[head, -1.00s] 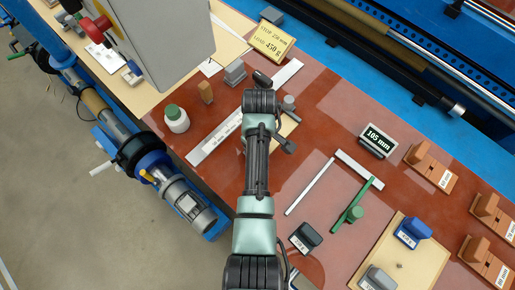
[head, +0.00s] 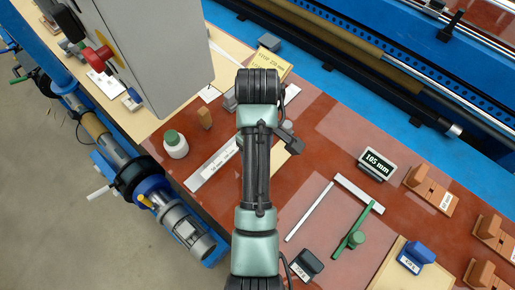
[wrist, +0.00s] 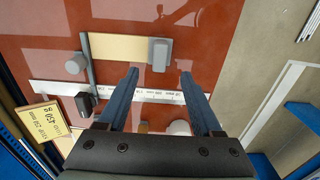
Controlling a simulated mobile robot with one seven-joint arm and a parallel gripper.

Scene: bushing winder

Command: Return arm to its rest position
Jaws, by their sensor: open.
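My gripper (wrist: 158,75) is open in the wrist view, its two blue-grey fingers apart with nothing held between them. It hangs above the reddish-brown table (wrist: 210,40), and the fingers overlap a white ruler strip (wrist: 60,88) in the picture. In the head view my arm reaches up the middle over the table, and its links hide the gripper.
A grey cabinet (head: 150,50) rises at upper left.

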